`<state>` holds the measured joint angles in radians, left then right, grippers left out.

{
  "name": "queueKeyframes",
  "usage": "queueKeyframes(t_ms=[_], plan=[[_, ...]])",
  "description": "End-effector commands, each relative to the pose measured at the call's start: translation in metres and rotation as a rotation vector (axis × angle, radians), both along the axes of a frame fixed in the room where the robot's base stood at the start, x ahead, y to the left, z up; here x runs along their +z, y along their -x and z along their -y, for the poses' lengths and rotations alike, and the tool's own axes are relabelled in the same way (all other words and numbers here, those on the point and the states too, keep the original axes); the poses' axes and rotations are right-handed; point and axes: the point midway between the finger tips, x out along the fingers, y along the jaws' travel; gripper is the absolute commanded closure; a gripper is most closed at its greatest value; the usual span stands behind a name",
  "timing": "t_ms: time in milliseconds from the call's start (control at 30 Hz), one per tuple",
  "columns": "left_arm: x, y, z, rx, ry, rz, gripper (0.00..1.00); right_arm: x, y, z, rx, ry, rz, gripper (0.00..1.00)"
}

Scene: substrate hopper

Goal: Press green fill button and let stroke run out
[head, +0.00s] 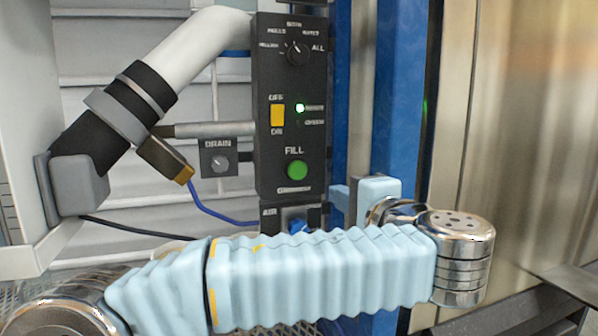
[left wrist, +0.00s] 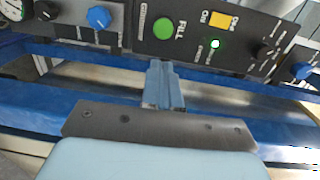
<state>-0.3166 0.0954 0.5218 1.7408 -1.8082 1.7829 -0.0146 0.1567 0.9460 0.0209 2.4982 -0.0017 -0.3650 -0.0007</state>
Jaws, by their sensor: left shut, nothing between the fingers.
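The round green FILL button (head: 296,170) sits low on the black control panel (head: 264,150). It also shows in the left wrist view (left wrist: 163,28), where the panel appears upside down. My left gripper (head: 339,197) is to the right of the button and a little lower, in front of the blue frame. In the left wrist view its blue fingers (left wrist: 160,68) are shut and empty. Their tips lie just below the button in the picture; I see no contact. A green lamp (head: 300,108) is lit on the panel. My right gripper is not in view.
A yellow OFF/ON switch (head: 278,115) and a selector knob (head: 297,53) are above the button. The DRAIN box (head: 219,160) is to the left. A blue AIR knob (left wrist: 99,17) is beside the panel. Blue uprights (head: 402,80) and a steel wall (head: 510,130) stand at right.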

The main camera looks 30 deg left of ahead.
Motion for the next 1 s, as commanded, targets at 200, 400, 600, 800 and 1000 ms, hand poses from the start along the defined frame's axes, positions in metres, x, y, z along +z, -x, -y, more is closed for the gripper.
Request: queueKeyframes(t_ms=[200, 400, 600, 800, 1000], plan=[[0.006, 0.004, -0.001, 0.009, -0.002, 0.017, 1.0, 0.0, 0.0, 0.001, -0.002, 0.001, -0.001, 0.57], [0.005, 0.003, -0.002, 0.009, -0.002, 0.014, 1.0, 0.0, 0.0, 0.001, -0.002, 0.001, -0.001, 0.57], [0.004, -0.009, -0.018, 0.013, -0.001, 0.013, 1.0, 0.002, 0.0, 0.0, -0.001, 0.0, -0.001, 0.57], [0.003, -0.034, -0.051, 0.013, -0.002, 0.011, 1.0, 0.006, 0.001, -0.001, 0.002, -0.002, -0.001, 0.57], [0.002, -0.059, -0.084, 0.012, -0.001, 0.012, 1.0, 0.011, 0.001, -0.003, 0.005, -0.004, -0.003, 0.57]])
